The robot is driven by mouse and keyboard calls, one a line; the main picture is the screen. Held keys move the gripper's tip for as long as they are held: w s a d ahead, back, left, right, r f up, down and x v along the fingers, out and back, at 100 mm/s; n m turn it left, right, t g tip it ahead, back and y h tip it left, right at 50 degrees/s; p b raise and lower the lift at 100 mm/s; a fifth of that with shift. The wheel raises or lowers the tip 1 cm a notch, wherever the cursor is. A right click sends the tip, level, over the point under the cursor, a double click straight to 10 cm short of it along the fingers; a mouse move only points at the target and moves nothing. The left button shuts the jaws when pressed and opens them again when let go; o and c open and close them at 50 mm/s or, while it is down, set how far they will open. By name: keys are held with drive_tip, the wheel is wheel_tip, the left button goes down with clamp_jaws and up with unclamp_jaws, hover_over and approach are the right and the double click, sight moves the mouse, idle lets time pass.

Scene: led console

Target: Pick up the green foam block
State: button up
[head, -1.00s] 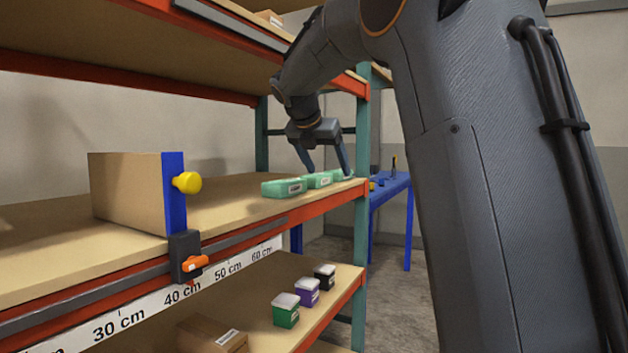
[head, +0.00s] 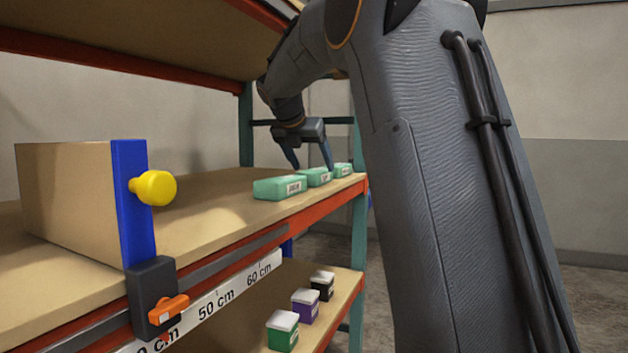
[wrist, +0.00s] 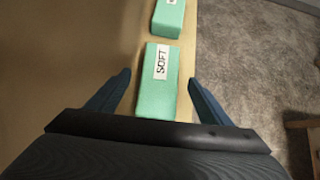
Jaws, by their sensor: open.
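Three green blocks with white labels lie in a row on the upper shelf board: a near one (head: 279,188), a middle one (head: 318,178) and a far one (head: 342,170). My gripper (head: 312,167) is open and points down over the row, around the middle block as far as I can tell. In the wrist view a green block (wrist: 157,97) with a label reading "SOFT" lies between the open fingers of my gripper (wrist: 160,80).
A cardboard box (head: 70,195) stands behind a blue upright (head: 130,200) with a yellow knob (head: 153,188). An orange-handled clamp (head: 155,300) sits on the shelf rail. Small green, purple and black boxes (head: 305,305) stand on the lower shelf. Another shelf hangs above.

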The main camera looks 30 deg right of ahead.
sight(315, 170)
drive_tip(key=x, duration=0.4)
drive_tip(key=shift+b, duration=0.4)
drive_tip(key=c, duration=1.1)
drive_tip(key=shift+r, duration=0.1)
